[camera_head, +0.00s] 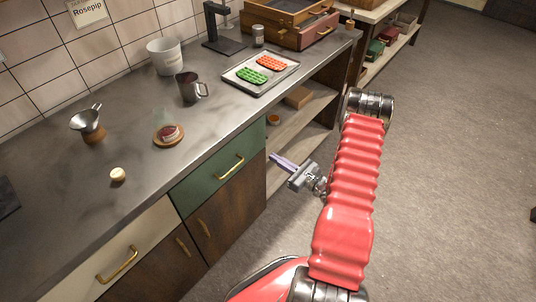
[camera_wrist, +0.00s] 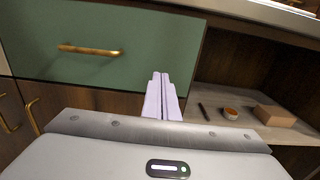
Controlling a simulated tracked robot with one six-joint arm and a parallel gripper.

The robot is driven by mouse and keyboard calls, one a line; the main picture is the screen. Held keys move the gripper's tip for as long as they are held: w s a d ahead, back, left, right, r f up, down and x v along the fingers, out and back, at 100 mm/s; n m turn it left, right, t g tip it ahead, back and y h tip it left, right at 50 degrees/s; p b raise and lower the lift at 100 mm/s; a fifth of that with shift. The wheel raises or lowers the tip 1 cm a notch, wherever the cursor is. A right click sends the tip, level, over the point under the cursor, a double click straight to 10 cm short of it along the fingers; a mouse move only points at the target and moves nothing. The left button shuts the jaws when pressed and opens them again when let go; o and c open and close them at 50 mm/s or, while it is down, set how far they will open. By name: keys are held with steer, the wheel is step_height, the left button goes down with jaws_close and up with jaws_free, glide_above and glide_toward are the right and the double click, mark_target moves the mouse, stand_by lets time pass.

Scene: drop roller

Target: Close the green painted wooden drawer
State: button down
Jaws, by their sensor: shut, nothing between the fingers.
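The green drawer (camera_head: 222,167) is under the counter, with a brass bar handle (camera_head: 231,167) on its front. Its front looks about flush with the cabinet in the head view, and I see no clear gap. In the wrist view the green front (camera_wrist: 130,65) fills the upper left, with its handle (camera_wrist: 90,49) at left. My gripper (camera_head: 276,157) is right of the drawer, in front of the open shelves. Its pale lilac fingers (camera_wrist: 160,76) are together and empty, pointing toward the drawer's lower right corner. Contact with the front cannot be told.
Wooden doors (camera_head: 212,222) are below the drawer, and a cream drawer (camera_head: 105,262) is to its left. Open shelves (camera_head: 300,140) at right hold small items, including a box (camera_wrist: 275,115). The counter holds a mug (camera_head: 188,87) and a tray (camera_head: 238,85). Floor at right is clear.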

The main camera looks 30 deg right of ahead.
steer(key=v, duration=0.5)
steer(key=shift+w+f, duration=0.1)
stand_by(0.5)
